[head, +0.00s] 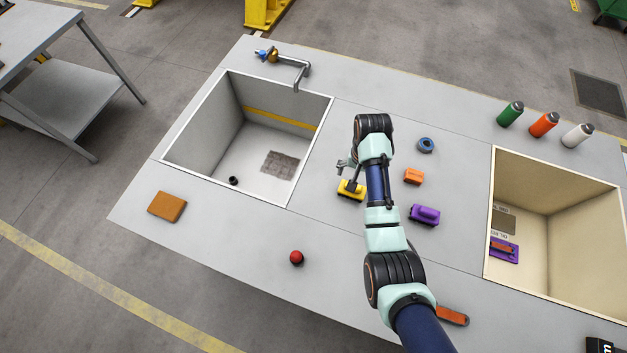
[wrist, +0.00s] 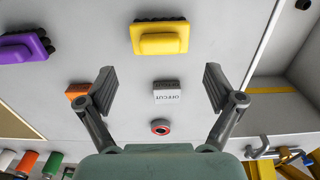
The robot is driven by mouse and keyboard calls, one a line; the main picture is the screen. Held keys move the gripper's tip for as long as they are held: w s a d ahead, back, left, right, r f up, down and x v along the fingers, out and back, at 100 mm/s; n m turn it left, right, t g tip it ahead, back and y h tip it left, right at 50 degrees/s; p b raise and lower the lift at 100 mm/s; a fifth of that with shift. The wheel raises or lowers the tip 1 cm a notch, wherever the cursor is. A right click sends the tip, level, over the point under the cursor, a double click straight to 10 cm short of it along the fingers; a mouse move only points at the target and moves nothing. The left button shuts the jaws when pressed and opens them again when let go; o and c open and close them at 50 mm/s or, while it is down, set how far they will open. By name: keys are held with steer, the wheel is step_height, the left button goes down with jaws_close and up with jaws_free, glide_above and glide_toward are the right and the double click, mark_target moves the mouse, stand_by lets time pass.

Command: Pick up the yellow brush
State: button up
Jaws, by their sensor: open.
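The yellow brush (head: 352,190) lies on the grey worktop beside the left basin, partly hidden by my arm in the head view. In the wrist view the yellow brush (wrist: 160,37) shows whole at the top centre, with dark bristles along its upper edge. My gripper (wrist: 159,82) is open and empty, its two fingers spread wide. The brush lies beyond the fingertips in that view, not between them. In the head view my gripper (head: 347,168) is just above the brush in the picture, largely hidden by my wrist.
A purple brush (head: 424,215), an orange block (head: 413,176) and a blue ring (head: 426,145) lie to the right. A white-and-grey lettered block (wrist: 168,91) and a red ring (wrist: 160,127) show in the wrist view. The left basin's rim (head: 312,148) is close.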

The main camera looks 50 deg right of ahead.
steer(key=shift+s+d+f, duration=0.1)
steer(key=shift+s+d, duration=0.05)
steer(key=shift+d, duration=0.05)
steer(key=shift+f, duration=0.35)
step_height(320, 180, down, 7)
steer(key=shift+a+b, duration=0.1)
steer(key=shift+b, duration=0.95)
steer(key=c, duration=1.3)
steer(key=shift+r, duration=0.15)
step_height(320, 180, up, 20)
steer(key=p, duration=0.8)
